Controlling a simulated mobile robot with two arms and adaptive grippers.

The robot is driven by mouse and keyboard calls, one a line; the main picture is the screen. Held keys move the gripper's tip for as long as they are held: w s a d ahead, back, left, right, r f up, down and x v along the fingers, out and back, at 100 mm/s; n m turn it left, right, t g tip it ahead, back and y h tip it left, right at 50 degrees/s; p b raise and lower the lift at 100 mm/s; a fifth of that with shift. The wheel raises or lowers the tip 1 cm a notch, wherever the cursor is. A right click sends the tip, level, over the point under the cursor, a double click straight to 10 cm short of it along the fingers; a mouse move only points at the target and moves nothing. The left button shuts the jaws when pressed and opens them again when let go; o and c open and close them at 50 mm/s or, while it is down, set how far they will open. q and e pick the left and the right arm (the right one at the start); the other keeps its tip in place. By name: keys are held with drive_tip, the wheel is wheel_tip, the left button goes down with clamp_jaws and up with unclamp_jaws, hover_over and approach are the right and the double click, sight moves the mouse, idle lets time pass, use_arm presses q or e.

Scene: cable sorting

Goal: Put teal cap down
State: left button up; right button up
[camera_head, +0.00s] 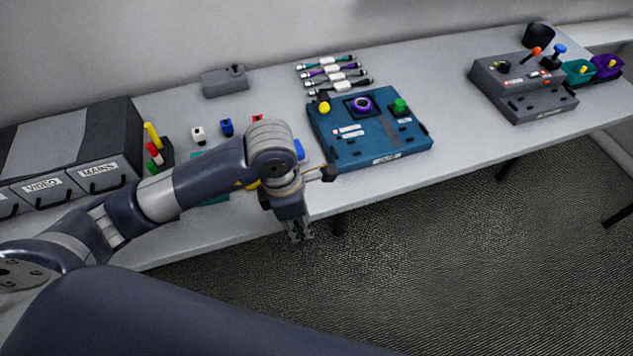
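I cannot make out a teal cap for certain. Small teal patches (215,200) show at the near table edge, partly hidden behind my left arm; I cannot tell what they belong to. My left gripper (300,234) hangs pointing down in front of the table's near edge, left of and nearer than the blue-teal control box (345,157). I see no teal thing between its fingers, but they are too small and dark to tell whether they are open or shut. My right gripper is not in view.
Labelled dark drawers (88,150) stand at left, beside several upright coloured markers (153,135). Bundled cables (335,70) lie at the back. A grey control box (520,95) and teal (577,70) and purple (606,66) bins stand at right. The table between the boxes is clear.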

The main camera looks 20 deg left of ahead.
use_arm(q)
drive_tip(key=w, duration=0.2)
drive_tip(key=w+p, duration=0.1)
drive_tip(key=w, duration=0.1)
drive_tip(key=w+a, duration=0.1)
drive_tip(key=w, duration=0.1)
drive_tip(key=shift+f+p, duration=0.1)
drive_tip(key=shift+p, duration=0.25)
drive_tip(key=p, duration=0.2)
hover_over(309, 190)
drive_tip(key=s, duration=0.1)
drive_tip(key=shift+a+f, duration=0.15)
drive_tip(key=shift+f, duration=0.25)
drive_tip(key=shift+w+a, duration=0.1)
drive_tip(key=shift+w, duration=0.4)
wheel_tip(309, 190, down, 3)
drive_tip(key=shift+s+r+p, duration=0.1)
drive_tip(key=shift+r+p, duration=0.1)
drive_tip(key=shift+p, duration=0.55)
drive_tip(key=shift+f, duration=0.65)
drive_tip(key=o, duration=0.7)
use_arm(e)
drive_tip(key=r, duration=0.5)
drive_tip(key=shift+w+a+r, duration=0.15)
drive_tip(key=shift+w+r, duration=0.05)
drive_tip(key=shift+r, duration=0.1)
